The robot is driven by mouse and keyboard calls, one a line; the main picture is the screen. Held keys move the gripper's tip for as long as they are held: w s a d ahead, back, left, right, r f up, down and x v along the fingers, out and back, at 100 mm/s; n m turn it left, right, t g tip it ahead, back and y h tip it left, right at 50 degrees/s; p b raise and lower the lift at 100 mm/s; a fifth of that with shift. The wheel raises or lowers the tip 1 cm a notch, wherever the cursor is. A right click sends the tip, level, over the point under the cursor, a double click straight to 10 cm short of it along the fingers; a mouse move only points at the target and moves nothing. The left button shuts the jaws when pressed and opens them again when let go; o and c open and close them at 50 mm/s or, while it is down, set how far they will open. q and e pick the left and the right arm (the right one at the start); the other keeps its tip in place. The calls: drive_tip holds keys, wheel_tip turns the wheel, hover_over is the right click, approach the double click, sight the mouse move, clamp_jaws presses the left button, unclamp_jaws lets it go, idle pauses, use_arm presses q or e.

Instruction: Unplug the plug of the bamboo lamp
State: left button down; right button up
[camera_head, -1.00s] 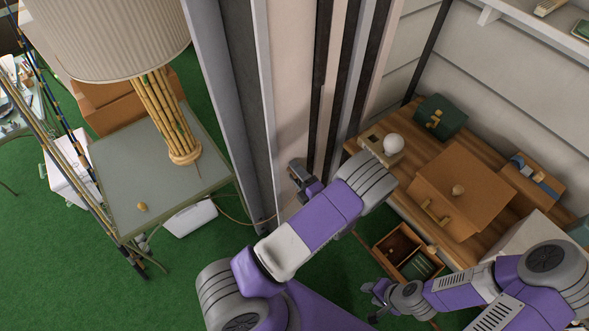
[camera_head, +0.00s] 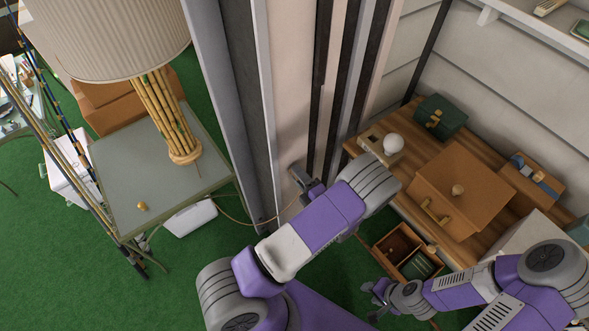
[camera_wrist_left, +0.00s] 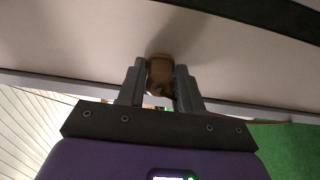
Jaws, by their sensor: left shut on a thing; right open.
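The bamboo lamp (camera_head: 168,115) stands on a grey-green table at the left, with a pleated shade. Its thin orange cord (camera_head: 235,217) hangs off the table and runs right toward the wall by my left gripper. My left gripper (camera_head: 297,170) is at the pale wall panel. In the left wrist view my left gripper (camera_wrist_left: 160,85) is shut on a brown plug (camera_wrist_left: 160,72), close to the wall. No outlet shows clearly, and I cannot tell whether the plug is still seated. My right gripper (camera_head: 370,300) is open and apart, low at the right.
A wooden bench (camera_head: 415,175) at the right holds a brown box, a green box and a white round knob-like object. An open divided box (camera_head: 405,250) is below its front. Fishing rods lean beside the lamp table (camera_head: 120,205). Green floor is clear between.

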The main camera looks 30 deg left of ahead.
use_arm(q)
drive_tip(key=shift+v, duration=2.4)
